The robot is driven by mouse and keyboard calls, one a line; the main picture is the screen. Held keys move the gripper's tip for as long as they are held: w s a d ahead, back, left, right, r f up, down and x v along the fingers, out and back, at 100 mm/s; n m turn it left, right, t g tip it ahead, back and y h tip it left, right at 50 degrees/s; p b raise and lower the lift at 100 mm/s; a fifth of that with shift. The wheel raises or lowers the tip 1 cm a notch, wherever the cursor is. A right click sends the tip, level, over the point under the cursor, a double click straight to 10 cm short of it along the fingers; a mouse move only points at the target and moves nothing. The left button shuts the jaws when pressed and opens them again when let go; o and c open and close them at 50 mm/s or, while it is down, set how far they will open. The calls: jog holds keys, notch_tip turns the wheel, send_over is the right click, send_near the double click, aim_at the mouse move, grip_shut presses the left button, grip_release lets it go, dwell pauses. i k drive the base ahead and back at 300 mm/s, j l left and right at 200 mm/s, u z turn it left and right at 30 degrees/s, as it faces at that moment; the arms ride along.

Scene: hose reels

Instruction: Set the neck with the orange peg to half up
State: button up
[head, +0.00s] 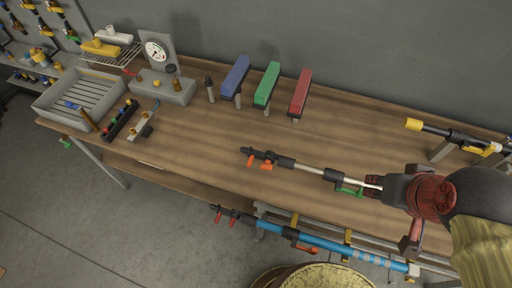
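A thin silver lance (310,170) with black fittings lies across the front of the table. The neck at its left end has an orange peg (266,166) and a black tip pointing left. A second black fitting on the lance has a green peg (350,191). My gripper (410,208) is at the right end of this lance, far from the orange peg, next to dark red parts. The arm hides much of that end, and whether the fingers are closed is unclear. A blue lance (330,247) below the table edge also bears an orange piece (302,247).
Blue (236,75), green (267,83) and red (301,92) blocks stand at the back. A gauge unit (160,82) and grey tray (80,97) are left. Another lance (455,137) rests at the right. The table's middle left is clear.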

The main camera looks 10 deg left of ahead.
aim_at(251, 153)
jog(key=j+u, duration=0.2)
jog(key=u, duration=0.15)
jog(key=i+j+u, duration=0.1)
jog(key=u, duration=0.25)
jog(key=i+j+u, duration=0.1)
jog(key=u, duration=0.25)
jog(key=i, duration=0.05)
